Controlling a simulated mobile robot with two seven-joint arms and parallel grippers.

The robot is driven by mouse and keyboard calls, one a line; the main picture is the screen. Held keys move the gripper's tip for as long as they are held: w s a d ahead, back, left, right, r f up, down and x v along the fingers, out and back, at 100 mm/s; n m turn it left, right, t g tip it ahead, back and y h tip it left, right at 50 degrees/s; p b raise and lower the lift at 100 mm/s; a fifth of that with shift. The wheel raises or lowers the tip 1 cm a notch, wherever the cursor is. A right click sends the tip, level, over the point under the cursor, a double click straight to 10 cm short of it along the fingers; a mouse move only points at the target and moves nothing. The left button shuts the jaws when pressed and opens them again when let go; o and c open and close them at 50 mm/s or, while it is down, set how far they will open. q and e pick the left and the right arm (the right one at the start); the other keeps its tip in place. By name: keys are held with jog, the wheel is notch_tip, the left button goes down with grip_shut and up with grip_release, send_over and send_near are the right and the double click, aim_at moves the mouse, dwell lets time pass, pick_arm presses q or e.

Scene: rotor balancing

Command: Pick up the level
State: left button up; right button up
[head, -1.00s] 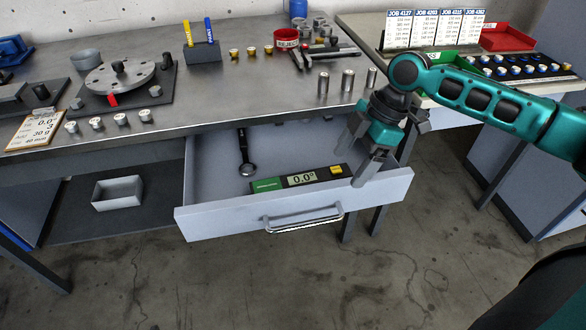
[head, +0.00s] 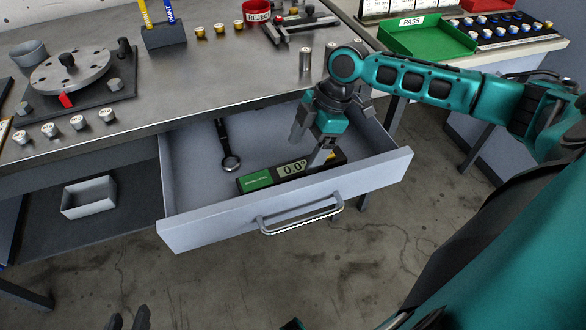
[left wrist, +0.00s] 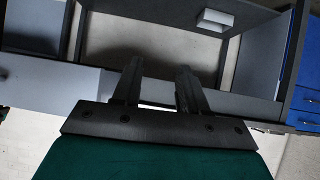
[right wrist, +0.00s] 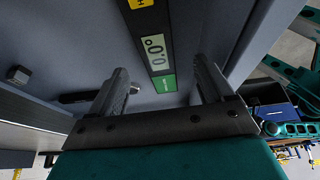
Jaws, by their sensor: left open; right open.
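The level (head: 258,180) is a dark bar with a green end and a display reading 0.0°, lying in the open drawer (head: 205,226). Its right part is partly hidden by my right gripper (head: 308,148), which is open over the drawer with its fingers pointing down. In the right wrist view, the level (right wrist: 158,52) appears between and beyond the open fingers (right wrist: 160,75), with nothing held. My left gripper (head: 130,319) shows at the bottom left edge of the head view, away from the drawer. In the left wrist view its fingers (left wrist: 159,80) are apart and empty.
The bench above holds a rotor disc (head: 70,72) and several small weights. A grey bin (head: 88,197) sits on the lower shelf.

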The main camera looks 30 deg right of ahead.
aim_at(293, 168)
jog(key=x, duration=0.2)
jog(key=b+x, duration=0.1)
jog(key=x, duration=0.2)
jog(key=shift+w+f, duration=0.1)
jog(key=shift+w, duration=0.15)
jog(key=c, duration=1.4)
